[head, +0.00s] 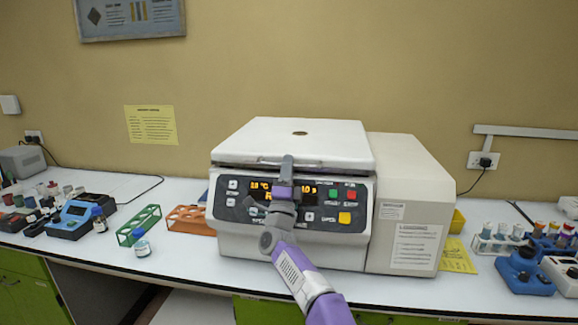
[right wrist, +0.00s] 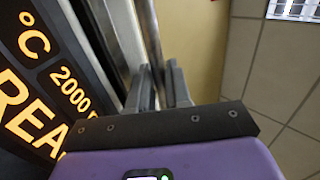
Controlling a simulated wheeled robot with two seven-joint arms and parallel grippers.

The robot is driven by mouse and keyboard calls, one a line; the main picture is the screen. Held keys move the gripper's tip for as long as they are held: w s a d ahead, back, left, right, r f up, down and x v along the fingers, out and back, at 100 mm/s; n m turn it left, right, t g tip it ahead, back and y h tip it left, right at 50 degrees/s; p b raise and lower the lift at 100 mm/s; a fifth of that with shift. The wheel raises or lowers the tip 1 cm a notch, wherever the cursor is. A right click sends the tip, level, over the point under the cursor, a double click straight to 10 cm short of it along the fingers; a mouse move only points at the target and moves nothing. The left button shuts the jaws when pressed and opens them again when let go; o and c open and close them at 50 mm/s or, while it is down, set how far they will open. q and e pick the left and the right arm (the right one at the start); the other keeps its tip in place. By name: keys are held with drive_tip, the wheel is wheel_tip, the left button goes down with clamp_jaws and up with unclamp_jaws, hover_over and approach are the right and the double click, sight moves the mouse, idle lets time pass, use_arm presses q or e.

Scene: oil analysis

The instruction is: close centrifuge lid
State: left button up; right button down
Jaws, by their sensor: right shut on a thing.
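The centrifuge (head: 235,240) is a white benchtop machine with a dark front panel of lit orange readouts. Its white lid (head: 265,138) lies nearly level over the top of the body. I cannot tell whether it is fully seated. My right gripper (head: 287,160) reaches up in front of the panel to the middle of the lid's front edge, hiding part of the display. In the right wrist view its two fingers (right wrist: 159,85) are shut on a grey metal bar at the lid's front edge. My left gripper is in neither view.
A tube rack (head: 496,243) and a blue device (head: 524,272) stand at the right. The wall is close behind.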

drive_tip(key=shift+w+f, duration=0.15)
drive_tip(key=shift+f, duration=0.35)
drive_tip(key=c, duration=1.2)
unclamp_jaws()
drive_tip(key=shift+c, duration=0.2)
drive_tip(key=shift+s+f+b, duration=0.4)
drive_tip(key=shift+f+b, duration=0.15)
drive_tip(key=shift+b, duration=0.2)
drive_tip(key=b+v, duration=0.2)
drive_tip(key=v, duration=0.4)
drive_tip(key=shift+s+r, duration=0.25)
drive_tip(key=shift+r, duration=0.05)
drive_tip(key=shift+a, duration=0.1)
